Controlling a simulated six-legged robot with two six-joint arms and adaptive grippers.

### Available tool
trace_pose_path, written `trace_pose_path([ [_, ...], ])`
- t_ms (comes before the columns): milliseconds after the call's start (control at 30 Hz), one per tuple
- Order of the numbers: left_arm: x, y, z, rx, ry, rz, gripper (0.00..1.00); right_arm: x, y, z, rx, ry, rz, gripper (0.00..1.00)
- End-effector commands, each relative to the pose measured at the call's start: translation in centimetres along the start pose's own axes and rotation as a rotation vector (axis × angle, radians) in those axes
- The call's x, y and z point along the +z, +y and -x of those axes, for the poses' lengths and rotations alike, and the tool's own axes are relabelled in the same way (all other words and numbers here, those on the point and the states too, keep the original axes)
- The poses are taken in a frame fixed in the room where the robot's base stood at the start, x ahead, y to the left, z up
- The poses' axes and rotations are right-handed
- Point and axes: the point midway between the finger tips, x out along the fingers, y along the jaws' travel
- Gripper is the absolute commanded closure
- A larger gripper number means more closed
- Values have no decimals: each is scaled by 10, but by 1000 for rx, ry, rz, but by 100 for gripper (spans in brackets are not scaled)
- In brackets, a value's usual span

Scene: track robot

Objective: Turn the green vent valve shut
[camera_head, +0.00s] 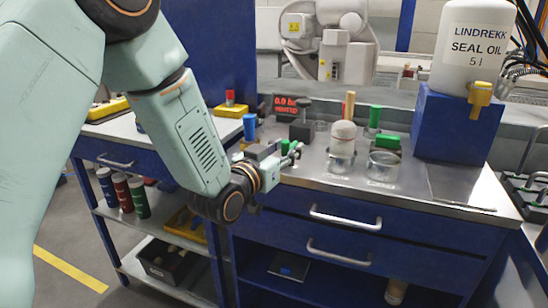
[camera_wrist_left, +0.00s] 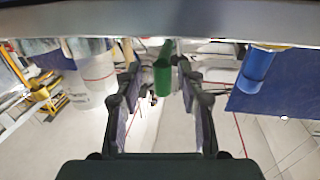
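A green handle, which looks like the vent valve (camera_wrist_left: 162,70), shows in the left wrist view between the fingertips of my left gripper (camera_wrist_left: 160,85). The fingers stand apart on both sides of it, with gaps visible; I cannot tell how deep it sits between them. In the head view a small green part (camera_head: 286,146) shows just behind my left gripper (camera_head: 292,158), at the front left of the metal bench top. The gripper and wrist hide most of the valve there. My right gripper is in neither view.
A blue handle (camera_head: 249,127) stands left of the gripper and shows in the wrist view (camera_wrist_left: 257,66). A red-lit display (camera_head: 286,105) is behind. Glass vessels (camera_head: 341,150), a green-topped post (camera_head: 374,117) and a white oil container (camera_head: 474,45) on a blue block stand to the right.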

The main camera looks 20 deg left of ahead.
Motion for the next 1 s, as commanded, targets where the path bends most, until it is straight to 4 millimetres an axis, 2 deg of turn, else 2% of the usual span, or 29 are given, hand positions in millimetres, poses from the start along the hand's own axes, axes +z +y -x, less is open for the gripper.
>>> trace_pose_path([
  [300, 0, -1, 58, -3, -2, 9, 61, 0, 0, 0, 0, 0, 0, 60],
  [500, 1, -1, 89, -3, -2, 8, 61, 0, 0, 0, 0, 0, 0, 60],
  [733, 1, -1, 107, -2, -3, 4, 61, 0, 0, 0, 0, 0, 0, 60],
  [1000, 1, 0, 112, 1, -2, 1, 61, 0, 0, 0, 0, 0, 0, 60],
])
